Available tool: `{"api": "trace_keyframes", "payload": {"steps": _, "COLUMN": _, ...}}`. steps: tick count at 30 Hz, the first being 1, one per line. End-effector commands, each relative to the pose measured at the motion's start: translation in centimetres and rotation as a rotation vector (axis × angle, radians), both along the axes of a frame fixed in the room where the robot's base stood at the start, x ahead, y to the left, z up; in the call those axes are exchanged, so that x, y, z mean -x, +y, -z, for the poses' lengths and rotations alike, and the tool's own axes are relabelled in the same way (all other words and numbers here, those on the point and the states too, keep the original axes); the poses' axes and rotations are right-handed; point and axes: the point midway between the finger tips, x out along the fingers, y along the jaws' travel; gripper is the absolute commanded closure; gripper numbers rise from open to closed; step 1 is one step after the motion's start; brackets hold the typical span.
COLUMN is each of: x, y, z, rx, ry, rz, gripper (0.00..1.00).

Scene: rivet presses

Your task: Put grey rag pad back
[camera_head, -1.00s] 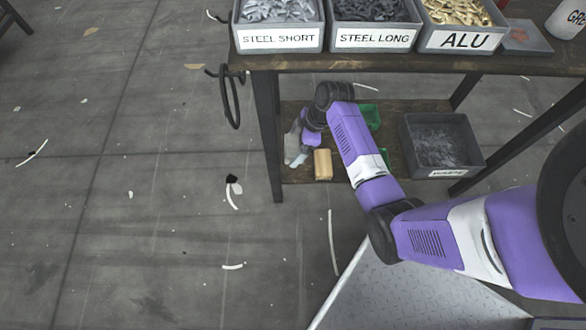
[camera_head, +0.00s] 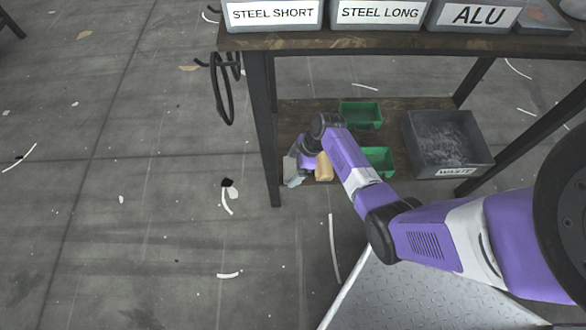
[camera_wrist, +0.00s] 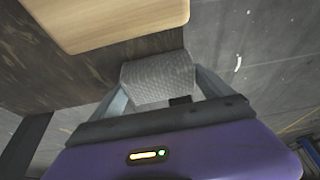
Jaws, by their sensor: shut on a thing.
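The grey rag pad (camera_wrist: 158,78) shows in the wrist view, a pale grey textured pad between the two fingers of my gripper (camera_wrist: 160,92). My gripper is shut on it. In the head view my gripper (camera_head: 291,173) is low at the left end of the table's lower shelf (camera_head: 405,104), beside a tan block (camera_head: 324,167). The pad is hard to make out there, as the wrist and arm cover much of it. I cannot tell whether the pad touches the shelf.
The tan block also shows close by in the wrist view (camera_wrist: 105,20). Two green bins (camera_head: 361,114) and a grey WASTE bin (camera_head: 447,144) stand on the shelf. A table leg (camera_head: 266,140) is just left of my gripper. Labelled bins (camera_head: 381,14) stand on the tabletop above.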

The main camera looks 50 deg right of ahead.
Motion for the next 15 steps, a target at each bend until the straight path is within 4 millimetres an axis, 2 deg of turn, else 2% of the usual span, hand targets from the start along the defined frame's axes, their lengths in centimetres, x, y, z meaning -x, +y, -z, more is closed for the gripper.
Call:
{"api": "trace_keyframes", "payload": {"steps": 9, "x": -0.05, "y": -0.05, "z": 0.22, "rx": 0.001, "ry": -0.001, "rz": 0.0, "gripper": 0.47}}
{"api": "trace_keyframes", "payload": {"steps": 10, "x": -0.04, "y": -0.07, "z": 0.13, "rx": 0.001, "ry": -0.001, "rz": 0.001, "gripper": 0.06}}
{"api": "trace_keyframes", "payload": {"steps": 11, "x": -0.04, "y": -0.07, "z": 0.09, "rx": 0.001, "ry": -0.001, "rz": 0.001, "gripper": 0.0}}
{"api": "trace_keyframes", "payload": {"steps": 15, "x": -0.04, "y": -0.06, "z": 0.09, "rx": 0.0, "ry": 0.0, "rz": 0.001, "gripper": 0.0}}
